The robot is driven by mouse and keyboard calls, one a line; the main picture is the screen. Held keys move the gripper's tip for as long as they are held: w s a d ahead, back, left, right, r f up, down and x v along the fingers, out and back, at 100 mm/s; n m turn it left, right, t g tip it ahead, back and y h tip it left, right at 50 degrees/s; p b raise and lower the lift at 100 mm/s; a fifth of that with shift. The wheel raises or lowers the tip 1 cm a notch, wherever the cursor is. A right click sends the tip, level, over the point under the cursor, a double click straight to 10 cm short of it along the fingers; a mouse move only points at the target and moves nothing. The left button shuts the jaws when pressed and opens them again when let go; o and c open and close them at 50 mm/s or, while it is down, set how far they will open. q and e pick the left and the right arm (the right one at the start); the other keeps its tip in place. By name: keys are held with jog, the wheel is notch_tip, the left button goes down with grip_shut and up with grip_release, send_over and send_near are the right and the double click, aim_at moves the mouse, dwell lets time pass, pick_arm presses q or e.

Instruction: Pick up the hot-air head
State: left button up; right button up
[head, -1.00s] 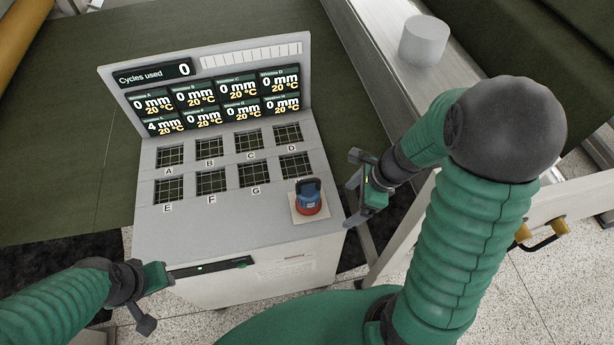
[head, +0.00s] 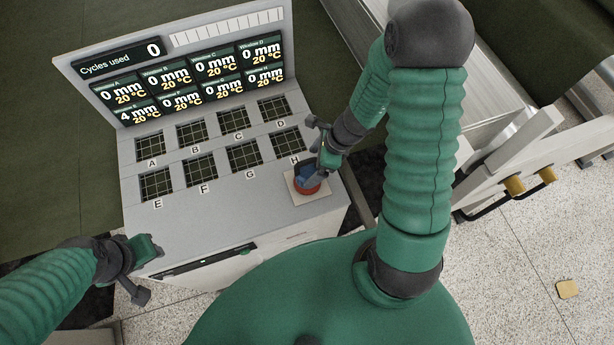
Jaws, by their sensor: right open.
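The hot-air head (head: 307,188), red at its base and blue above, stands on a pale square pad (head: 324,192) at the right front of the console top. My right gripper (head: 318,160) is open at its upper part, coming from the back right. It hides some of the blue part, and I cannot tell whether the fingers touch it. My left gripper (head: 143,272) is open and empty at the console's front left edge, away from the head.
The grey console (head: 200,228) has several grid windows marked with letters, left of and behind the head. Its upright display panel (head: 180,75) stands at the back. A pale bench frame (head: 500,155) is to the right. A small yellow block (head: 567,289) lies on the speckled floor.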

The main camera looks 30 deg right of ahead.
aim_at(311, 169)
jog(key=x, duration=0.2)
jog(key=b+x, duration=0.1)
jog(key=x, duration=0.1)
jog(key=shift+s+a+f, duration=0.1)
jog(key=shift+a+f, duration=0.05)
jog(key=shift+a, duration=0.3)
jog(key=shift+s+f, duration=0.1)
jog(key=shift+f, duration=0.1)
jog(key=shift+d, duration=0.3)
jog(key=shift+d+f, duration=0.1)
jog(key=c, duration=0.4)
jog(key=shift+a, duration=0.35)
jog(key=c, duration=1.4)
jog(key=shift+w+d, duration=0.2)
grip_shut()
